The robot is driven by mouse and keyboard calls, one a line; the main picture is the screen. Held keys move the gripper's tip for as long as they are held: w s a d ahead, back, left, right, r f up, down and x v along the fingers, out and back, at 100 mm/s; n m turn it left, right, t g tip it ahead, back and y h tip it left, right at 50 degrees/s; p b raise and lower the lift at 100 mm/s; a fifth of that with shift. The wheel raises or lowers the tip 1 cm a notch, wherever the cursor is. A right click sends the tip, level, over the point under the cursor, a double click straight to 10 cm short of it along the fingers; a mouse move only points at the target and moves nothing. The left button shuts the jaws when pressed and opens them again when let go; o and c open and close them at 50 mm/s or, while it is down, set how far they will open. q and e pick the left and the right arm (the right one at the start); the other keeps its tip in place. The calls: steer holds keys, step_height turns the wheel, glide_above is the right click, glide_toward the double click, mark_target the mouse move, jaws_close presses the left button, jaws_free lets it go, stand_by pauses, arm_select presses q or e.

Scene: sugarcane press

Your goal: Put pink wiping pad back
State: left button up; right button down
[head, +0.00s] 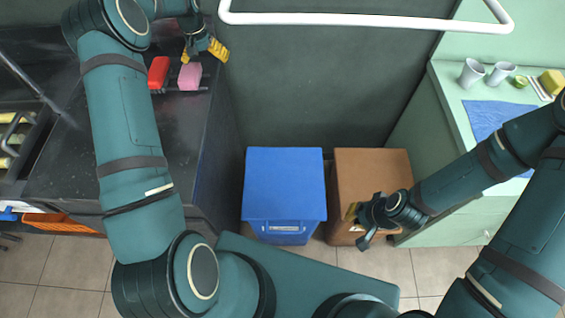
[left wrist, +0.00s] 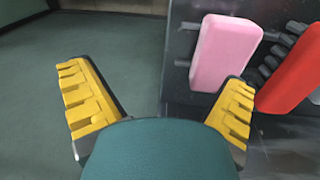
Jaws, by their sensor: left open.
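The pink wiping pad (head: 190,76) lies on a dark rack at the right edge of the dark counter in the head view. It also shows in the left wrist view (left wrist: 225,53), just beyond the right finger. A red pad (head: 158,73) lies beside it, to its left. My left gripper (head: 205,50) is open and empty, just above and behind the pink pad in the head view. In the left wrist view its yellow fingers (left wrist: 158,110) are spread wide with nothing between them. My right gripper (head: 362,222) hangs over the brown box, with its fingertips partly hidden.
A blue bin (head: 284,190) and a brown box (head: 372,170) stand on the floor between the counters. The green counter (head: 450,85) at right holds cups (head: 472,73), a blue cloth (head: 487,115) and a yellow sponge (head: 552,82). A white rail (head: 370,20) crosses the back.

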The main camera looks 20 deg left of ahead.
arm_select(q)
steer(key=s+d+f+h, duration=0.1)
steer(key=s+d+f, duration=0.2)
steer(key=d+f, duration=0.35)
steer(key=s+d+f+m+h, duration=0.1)
steer(key=s+d+f, duration=0.25)
steer(key=d, duration=0.65)
steer(key=s+d+f+h, duration=0.1)
steer(key=s+d+f, duration=0.3)
steer(key=d, duration=0.4)
steer(key=s+d, duration=0.5)
steer(key=s, duration=0.4)
steer(key=s+d+t, duration=0.1)
steer(key=s+d, duration=0.4)
steer(key=s, duration=0.4)
steer(key=shift+s+d+f, duration=0.2)
steer(key=shift+s+f, duration=0.05)
steer(key=shift+f, duration=0.1)
